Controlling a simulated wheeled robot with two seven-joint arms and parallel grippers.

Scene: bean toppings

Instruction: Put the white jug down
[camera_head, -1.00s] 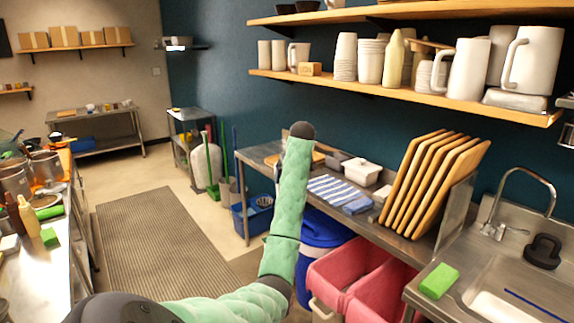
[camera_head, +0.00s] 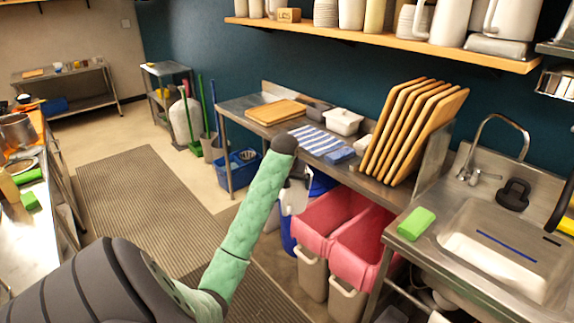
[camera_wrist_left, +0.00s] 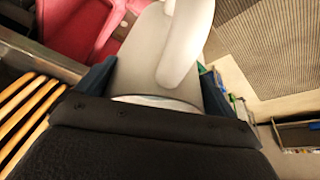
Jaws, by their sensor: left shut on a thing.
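The white jug (camera_wrist_left: 150,50) fills the upper middle of the left wrist view, its handle towards the camera's right side. My left gripper (camera_wrist_left: 155,88) is shut on it, with one dark blue finger on each side. In the head view a small pale part of the jug (camera_head: 295,198) shows beside my green left arm. There my left gripper (camera_head: 299,178) is mostly hidden behind the arm, in front of the steel table and above the red bins. The jug's base is not clearly visible. My right gripper is not in view.
The steel table (camera_head: 235,112) holds a cutting board (camera_head: 275,112), a striped cloth (camera_head: 318,140), a white container (camera_head: 342,121) and upright boards (camera_head: 415,130). Red bins (camera_head: 325,212) stand below. A sink (camera_head: 500,245) is at right, with a green sponge (camera_head: 416,223) beside it.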

